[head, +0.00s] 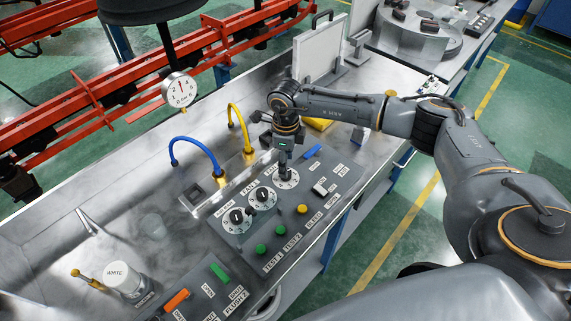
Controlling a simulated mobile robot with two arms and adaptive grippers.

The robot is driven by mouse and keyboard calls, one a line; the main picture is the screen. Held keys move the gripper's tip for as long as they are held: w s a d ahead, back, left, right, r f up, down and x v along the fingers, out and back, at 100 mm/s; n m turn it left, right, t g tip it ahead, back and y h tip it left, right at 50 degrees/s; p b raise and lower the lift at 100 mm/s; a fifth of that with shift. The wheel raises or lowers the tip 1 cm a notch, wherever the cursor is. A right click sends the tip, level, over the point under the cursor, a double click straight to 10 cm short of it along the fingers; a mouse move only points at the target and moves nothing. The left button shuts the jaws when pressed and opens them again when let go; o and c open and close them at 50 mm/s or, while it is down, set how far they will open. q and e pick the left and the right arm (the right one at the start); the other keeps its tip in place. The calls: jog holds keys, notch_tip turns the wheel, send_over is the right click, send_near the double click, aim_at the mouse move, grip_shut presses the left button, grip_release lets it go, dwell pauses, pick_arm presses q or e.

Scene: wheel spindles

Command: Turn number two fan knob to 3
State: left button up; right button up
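A grey control panel (301,220) on the metal bench carries a row of three white dials in the head view. The near dial (237,219) and the middle dial (263,198) show their dark knobs. The far dial (293,183) is partly covered by my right gripper (285,174), which points down onto it. Its knob and pointer are hidden behind the fingers. A label beside the far dials seems to read FAN, but its number is too small to be sure. The fingers look close together; their grip is unclear. My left gripper is not in view.
Green (262,248) and yellow (302,209) buttons and a blue switch (313,151) sit beside the dials. Blue (193,144) and yellow (240,122) hoses arch behind the panel. A round gauge (180,90) stands farther back. A white cylinder (122,279) stands at lower left.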

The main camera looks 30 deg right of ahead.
notch_tip(320, 180, down, 2)
jog(key=shift+s+f, duration=0.1)
jog(key=shift+f, duration=0.05)
jog(key=shift+f+p, duration=0.3)
jog(key=shift+f, duration=0.3)
jog(key=c, duration=1)
grip_shut()
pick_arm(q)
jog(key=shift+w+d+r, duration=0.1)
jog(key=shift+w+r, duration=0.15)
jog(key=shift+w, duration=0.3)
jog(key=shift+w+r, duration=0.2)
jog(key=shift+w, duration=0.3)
